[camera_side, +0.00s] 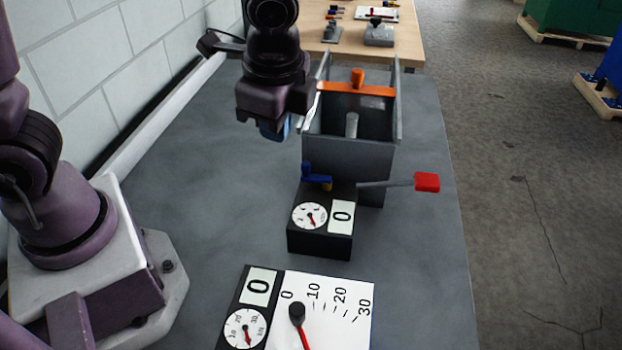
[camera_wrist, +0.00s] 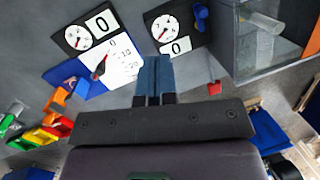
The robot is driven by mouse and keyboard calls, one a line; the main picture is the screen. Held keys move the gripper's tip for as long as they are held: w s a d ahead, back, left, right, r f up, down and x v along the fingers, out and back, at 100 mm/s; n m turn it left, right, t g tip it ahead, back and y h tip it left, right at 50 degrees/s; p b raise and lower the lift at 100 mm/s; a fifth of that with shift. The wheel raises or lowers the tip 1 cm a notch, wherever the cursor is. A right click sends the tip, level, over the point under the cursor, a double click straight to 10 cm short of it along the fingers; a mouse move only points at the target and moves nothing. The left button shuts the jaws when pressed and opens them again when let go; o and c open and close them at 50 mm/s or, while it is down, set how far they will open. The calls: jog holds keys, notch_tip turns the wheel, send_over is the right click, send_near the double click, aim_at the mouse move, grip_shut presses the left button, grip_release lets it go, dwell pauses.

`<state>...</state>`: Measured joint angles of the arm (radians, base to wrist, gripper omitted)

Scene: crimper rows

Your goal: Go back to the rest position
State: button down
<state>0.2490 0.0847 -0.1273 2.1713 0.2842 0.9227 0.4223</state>
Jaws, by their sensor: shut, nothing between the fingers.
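My gripper (camera_side: 274,130) hangs in the air above the grey table, left of the grey machine (camera_side: 345,158) in the side view. Its blue fingers are together with nothing visible between them. In the wrist view the two blue fingertips (camera_wrist: 153,75) meet side by side and point at bare grey table. My gripper touches nothing that I can see. In the side view part of the fingers is hard to make out at this angle.
The machine has an orange crossbar. In front are a black dial box (camera_side: 320,245), a lever with a red end (camera_side: 427,182), and a white scale panel (camera_side: 350,320) with a black-knobbed red pointer. Several coloured parts (camera_wrist: 50,128) lie left in the wrist view.

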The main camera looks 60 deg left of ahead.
jog(key=s+a+r+n+t+h, duration=0.2)
jog(key=s+a+r+n+t, duration=0.2)
jog(key=s+a+r+n, duration=0.3)
notch_tip(320, 180, up, 3)
jog(key=s+n, duration=0.2)
jog(key=n, duration=0.2)
jog(key=shift+s+a+t, duration=0.25)
jog(key=shift+s+t, duration=0.05)
jog(key=shift+t, duration=0.1)
dwell(2.0)
